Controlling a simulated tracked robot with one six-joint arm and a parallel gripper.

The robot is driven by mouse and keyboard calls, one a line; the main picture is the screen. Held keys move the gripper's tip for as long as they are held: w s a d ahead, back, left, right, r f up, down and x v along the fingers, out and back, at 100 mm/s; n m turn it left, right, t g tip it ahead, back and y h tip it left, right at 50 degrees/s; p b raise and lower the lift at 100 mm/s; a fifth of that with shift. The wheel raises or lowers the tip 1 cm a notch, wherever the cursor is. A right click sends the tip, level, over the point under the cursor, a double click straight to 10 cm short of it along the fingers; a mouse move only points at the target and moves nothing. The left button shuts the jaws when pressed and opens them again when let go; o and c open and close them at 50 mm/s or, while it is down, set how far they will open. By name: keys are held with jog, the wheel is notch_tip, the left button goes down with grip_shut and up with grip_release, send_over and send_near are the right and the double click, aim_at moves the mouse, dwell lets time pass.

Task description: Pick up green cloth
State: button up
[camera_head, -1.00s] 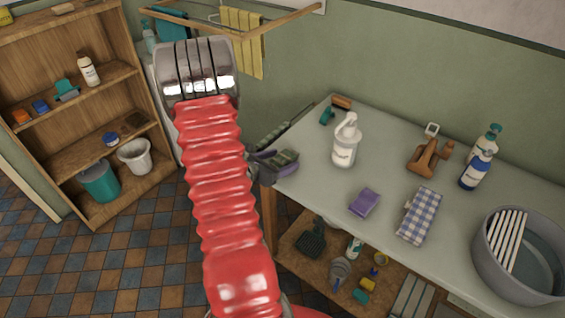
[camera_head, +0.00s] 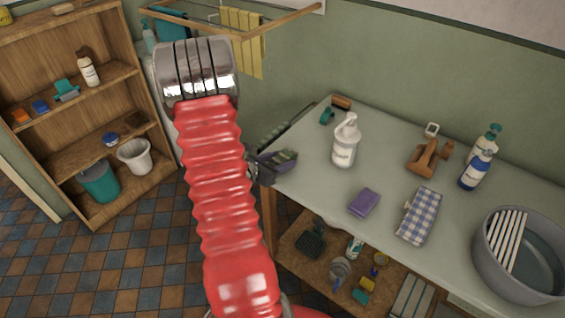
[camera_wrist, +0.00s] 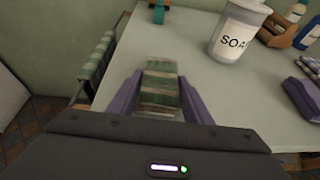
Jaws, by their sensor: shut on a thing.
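The green cloth (camera_wrist: 160,88) is striped in green and pale tones. It sits between the two purple fingers of my gripper (camera_wrist: 160,104) in the wrist view, and the gripper is shut on it. In the head view my gripper (camera_head: 274,164) is at the left edge of the grey table, with the green cloth (camera_head: 286,156) at its fingertips. My red arm hides part of the area left of the table. Whether the cloth touches the tabletop is hard to tell.
The table (camera_head: 310,165) holds a white soap dispenser (camera_head: 345,147), a purple sponge (camera_head: 364,202), a checked cloth (camera_head: 420,215), bottles and a grey basin (camera_head: 545,265). Another striped green cloth (camera_wrist: 96,58) hangs by the table's left side. A wooden shelf (camera_head: 130,75) stands left.

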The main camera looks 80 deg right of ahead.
aim_at(280, 159)
jog(key=shift+c, duration=0.3)
jog(key=shift+r, duration=5)
jog(key=shift+w, duration=0.1)
